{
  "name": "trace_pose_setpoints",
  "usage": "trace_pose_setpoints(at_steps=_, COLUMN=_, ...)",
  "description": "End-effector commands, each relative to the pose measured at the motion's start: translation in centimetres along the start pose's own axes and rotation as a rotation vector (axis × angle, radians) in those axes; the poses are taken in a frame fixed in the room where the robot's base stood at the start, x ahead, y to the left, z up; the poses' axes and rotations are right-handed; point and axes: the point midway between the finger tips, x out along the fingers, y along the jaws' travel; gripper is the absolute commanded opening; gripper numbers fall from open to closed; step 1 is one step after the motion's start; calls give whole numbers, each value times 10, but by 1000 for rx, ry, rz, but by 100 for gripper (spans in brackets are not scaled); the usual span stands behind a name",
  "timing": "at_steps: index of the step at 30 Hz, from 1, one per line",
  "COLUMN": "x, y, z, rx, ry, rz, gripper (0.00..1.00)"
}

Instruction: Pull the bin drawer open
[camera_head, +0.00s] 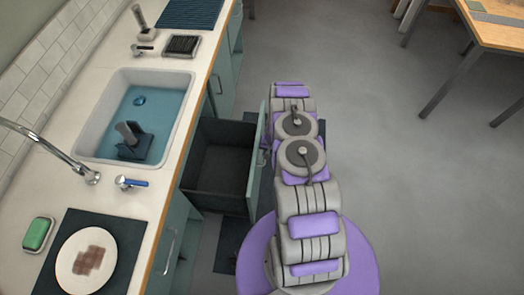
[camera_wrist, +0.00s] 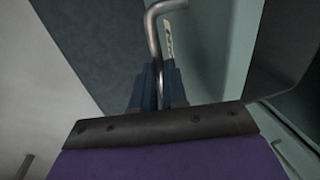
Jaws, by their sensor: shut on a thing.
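The bin drawer (camera_head: 256,165) stands pulled out from the teal cabinet below the sink. Its dark, open inside shows and looks empty. In the wrist view its bar handle (camera_wrist: 152,42) is a bent grey metal rod running down between the dark blue fingers of my gripper (camera_wrist: 159,88). My gripper is shut on this handle. In the camera_head view my arm stands just right of the drawer front and hides most of my gripper.
The counter at the left holds a sink (camera_head: 125,100) with blue water and a dark object in it, a plate (camera_head: 87,260) and a green sponge (camera_head: 38,234). A wooden table (camera_head: 495,32) stands at the upper right. The grey floor (camera_head: 400,180) right of my arm is clear.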

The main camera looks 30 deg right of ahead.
Motion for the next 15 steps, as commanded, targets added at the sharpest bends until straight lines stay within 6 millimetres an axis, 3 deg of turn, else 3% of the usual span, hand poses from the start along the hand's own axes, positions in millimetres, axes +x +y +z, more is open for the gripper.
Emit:
trace_pose_setpoints(at_steps=9, x=2, y=2, z=3, rx=-1, ry=-9, rz=-3, gripper=0)
trace_pose_setpoints(at_steps=10, x=2, y=2, z=3, rx=-1, ry=-9, rz=-3, gripper=13)
trace_pose_setpoints(at_steps=15, x=2, y=3, z=1, rx=-1, ry=-6, rz=-3, gripper=30)
